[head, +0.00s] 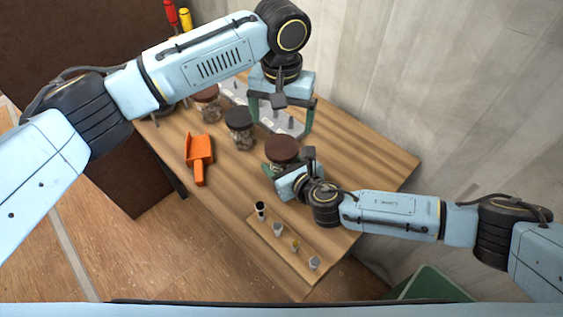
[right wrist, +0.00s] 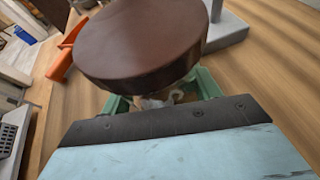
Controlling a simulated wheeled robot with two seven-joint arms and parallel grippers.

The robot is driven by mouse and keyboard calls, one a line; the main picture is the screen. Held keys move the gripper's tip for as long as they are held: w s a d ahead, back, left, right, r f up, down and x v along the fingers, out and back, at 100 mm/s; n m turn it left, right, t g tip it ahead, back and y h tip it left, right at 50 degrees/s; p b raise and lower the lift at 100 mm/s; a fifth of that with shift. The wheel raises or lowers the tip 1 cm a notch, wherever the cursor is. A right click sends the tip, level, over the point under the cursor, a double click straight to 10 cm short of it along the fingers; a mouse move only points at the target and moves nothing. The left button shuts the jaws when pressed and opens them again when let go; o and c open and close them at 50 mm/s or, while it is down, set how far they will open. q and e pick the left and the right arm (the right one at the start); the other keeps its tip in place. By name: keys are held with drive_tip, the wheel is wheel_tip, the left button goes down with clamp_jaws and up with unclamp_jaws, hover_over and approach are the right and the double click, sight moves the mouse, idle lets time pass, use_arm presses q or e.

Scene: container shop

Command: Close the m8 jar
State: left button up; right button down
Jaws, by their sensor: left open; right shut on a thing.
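A jar with a brown lid (head: 282,148) stands on the wooden table, in front of my right gripper (head: 280,168). In the right wrist view the round brown lid (right wrist: 140,45) fills the upper middle, above the jar's clear body (right wrist: 155,101). My right gripper's green fingers (right wrist: 163,95) are shut on the jar body below the lid. Whether the lid is seated or threaded cannot be told. My left gripper (head: 281,115) is open and empty, pointing down above the table behind this jar. No jar label is readable.
A dark-lidded jar (head: 240,118) and another brown-lidded jar (head: 207,95) stand to the left. A grey rack (head: 290,124) lies under my left gripper. A wooden strip with several small parts (head: 278,246) lies in front. The table's right side is clear.

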sight(282, 146)
use_arm(q)
drive_tip(key=n, duration=0.5)
drive_tip(key=shift+n, duration=0.4)
drive_tip(key=n, duration=0.6)
drive_tip(key=shift+f, duration=0.15)
wheel_tip(282, 146, down, 8)
drive_tip(key=shift+r, duration=0.1)
